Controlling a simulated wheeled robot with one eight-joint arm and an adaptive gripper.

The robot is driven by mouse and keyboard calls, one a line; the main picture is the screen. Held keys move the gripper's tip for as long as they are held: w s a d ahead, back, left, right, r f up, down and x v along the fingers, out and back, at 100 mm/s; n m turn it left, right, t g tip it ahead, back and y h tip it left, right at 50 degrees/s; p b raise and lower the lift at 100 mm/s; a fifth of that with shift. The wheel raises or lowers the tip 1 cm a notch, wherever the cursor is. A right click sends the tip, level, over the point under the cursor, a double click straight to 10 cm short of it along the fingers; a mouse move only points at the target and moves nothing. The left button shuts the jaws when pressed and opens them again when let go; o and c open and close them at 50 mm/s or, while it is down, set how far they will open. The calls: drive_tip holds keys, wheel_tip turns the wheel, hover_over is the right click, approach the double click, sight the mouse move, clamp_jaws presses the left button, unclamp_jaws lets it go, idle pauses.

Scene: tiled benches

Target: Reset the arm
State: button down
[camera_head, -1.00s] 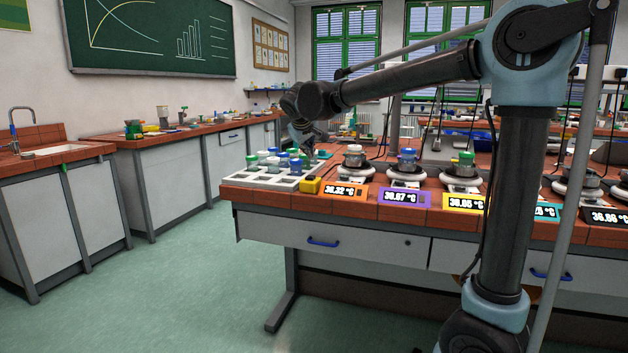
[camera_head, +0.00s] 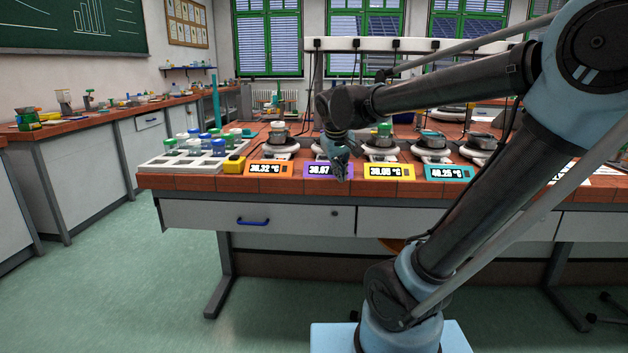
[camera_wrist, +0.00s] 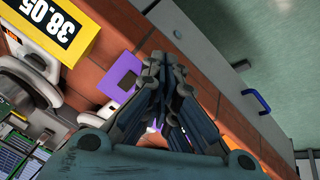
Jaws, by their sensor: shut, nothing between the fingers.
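My gripper (camera_head: 341,166) hangs from my bent arm above the front part of the tiled bench (camera_head: 210,182), in front of the hotplate with the purple display (camera_head: 322,170). In the wrist view my gripper (camera_wrist: 163,62) points down, its fingertips together and empty, over the bench's front edge. The purple display (camera_wrist: 121,75) shows just left of the fingers there. The hotplate behind my gripper is mostly hidden in the head view.
Several hotplates stand in a row, with orange (camera_head: 268,170), yellow (camera_head: 388,172) and teal (camera_head: 449,173) displays. A white rack (camera_head: 178,163) with capped bottles and a yellow block (camera_head: 234,164) are on the left. Open floor (camera_head: 130,270) lies in front.

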drive_tip(key=s+d+f+m+g, duration=0.1)
drive_tip(key=s+d+f+m, duration=0.1)
drive_tip(key=s+d+f, duration=0.3)
drive_tip(key=s+d+f+m+g+y, duration=0.1)
drive_tip(key=s+d+f, duration=0.5)
drive_tip(key=s+f, duration=0.6)
drive_tip(key=s+m, duration=0.1)
drive_tip(key=s, duration=0.2)
drive_tip(key=shift+s+m+g, duration=0.15)
drive_tip(key=shift+m+g, duration=0.15)
drive_tip(key=shift+g, duration=0.1)
drive_tip(key=shift+d+f, duration=0.1)
